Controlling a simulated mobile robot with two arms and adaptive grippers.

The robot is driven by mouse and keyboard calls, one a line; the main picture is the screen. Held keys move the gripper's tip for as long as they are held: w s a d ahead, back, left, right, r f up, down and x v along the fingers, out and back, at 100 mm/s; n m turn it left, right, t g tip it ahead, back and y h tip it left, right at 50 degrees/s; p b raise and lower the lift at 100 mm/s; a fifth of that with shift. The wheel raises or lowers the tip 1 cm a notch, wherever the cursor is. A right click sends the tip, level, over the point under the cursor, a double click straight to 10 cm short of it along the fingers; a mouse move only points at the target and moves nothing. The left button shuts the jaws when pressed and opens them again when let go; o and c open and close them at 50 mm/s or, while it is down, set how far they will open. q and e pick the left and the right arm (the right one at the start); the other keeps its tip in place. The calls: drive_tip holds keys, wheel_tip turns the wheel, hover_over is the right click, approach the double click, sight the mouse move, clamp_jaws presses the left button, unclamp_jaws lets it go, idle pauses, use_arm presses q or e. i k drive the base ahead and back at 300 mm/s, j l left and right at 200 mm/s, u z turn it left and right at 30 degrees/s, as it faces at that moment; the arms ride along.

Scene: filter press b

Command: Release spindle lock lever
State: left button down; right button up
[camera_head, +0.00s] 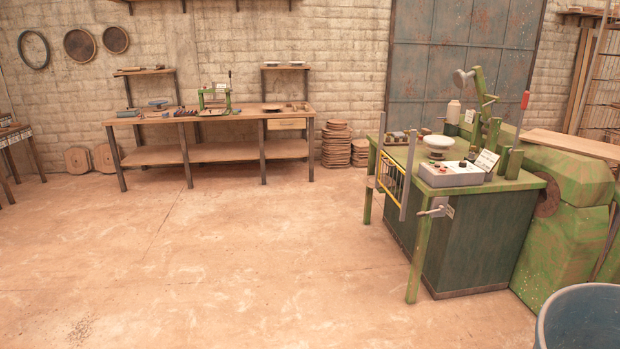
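A green machine bench (430,165) stands at the right, joined to a large green machine body (570,190). An upright lever with a red grip (525,100) rises from a green post on the bench. A small grey metal handle (435,208) sticks out at the bench's near front corner. No readable label shows which of these is the spindle lock lever. Neither of my grippers is in view.
A yellow guard grille (391,180) with grey uprights stands on the bench's left side. A blue barrel (585,318) is at the lower right, near the machine. A wooden workbench (215,115) stands along the back wall. The floor at the left and middle is clear.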

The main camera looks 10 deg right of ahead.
sight(440, 208)
drive_tip(key=i+z, duration=0.2)
drive_tip(key=i, duration=0.25)
drive_tip(key=i+z, duration=0.25)
drive_tip(key=i, duration=0.2)
drive_tip(key=i+j+z, duration=0.2)
drive_tip(key=i, duration=0.25)
drive_tip(key=i+j+z, duration=0.2)
drive_tip(key=i, duration=0.25)
drive_tip(key=i+j+z, duration=0.2)
drive_tip(key=i+z, duration=0.3)
drive_tip(key=i+j+z, duration=0.95)
drive_tip(key=k+l, duration=0.05)
